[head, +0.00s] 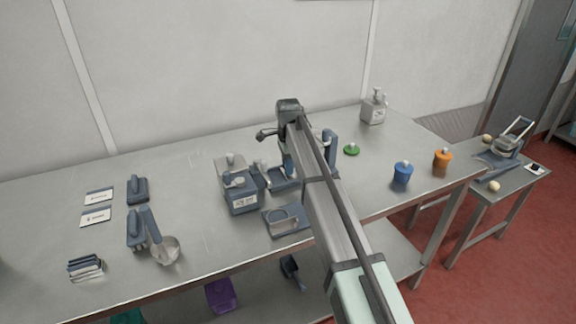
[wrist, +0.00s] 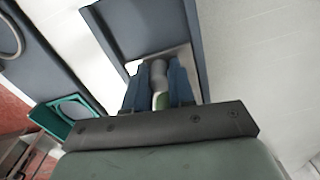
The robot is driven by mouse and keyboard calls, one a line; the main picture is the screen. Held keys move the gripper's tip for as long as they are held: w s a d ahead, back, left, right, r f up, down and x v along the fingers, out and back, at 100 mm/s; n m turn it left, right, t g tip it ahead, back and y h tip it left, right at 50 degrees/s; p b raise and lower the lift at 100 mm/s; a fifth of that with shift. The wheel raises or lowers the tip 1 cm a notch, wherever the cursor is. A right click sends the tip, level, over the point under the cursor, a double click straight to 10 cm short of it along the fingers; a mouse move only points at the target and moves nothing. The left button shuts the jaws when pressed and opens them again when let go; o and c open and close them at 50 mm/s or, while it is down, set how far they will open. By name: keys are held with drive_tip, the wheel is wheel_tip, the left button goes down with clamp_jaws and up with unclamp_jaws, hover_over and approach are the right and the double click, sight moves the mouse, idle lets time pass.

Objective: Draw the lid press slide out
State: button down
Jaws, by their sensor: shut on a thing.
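The lid press (head: 283,183) is a blue-grey frame near the middle of the bench, partly covered by my arm in the head view. In the wrist view a blue-grey frame (wrist: 115,30) surrounds a pale opening. My gripper (wrist: 158,88) is at this opening, its two blue fingers shut on a small grey, rounded grip (wrist: 158,69), which appears to belong to the slide. A bit of green shows between the fingers. In the head view my arm hides the fingertips and the slide. How far the slide is out cannot be told.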

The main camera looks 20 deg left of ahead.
sight(279, 177)
drive_tip(key=shift+s+a, duration=1.25)
drive_tip(key=c, duration=0.9)
unclamp_jaws()
drive_tip(key=shift+c, duration=0.2)
drive_tip(key=shift+r, duration=0.1)
wheel_tip(279, 177, up, 14)
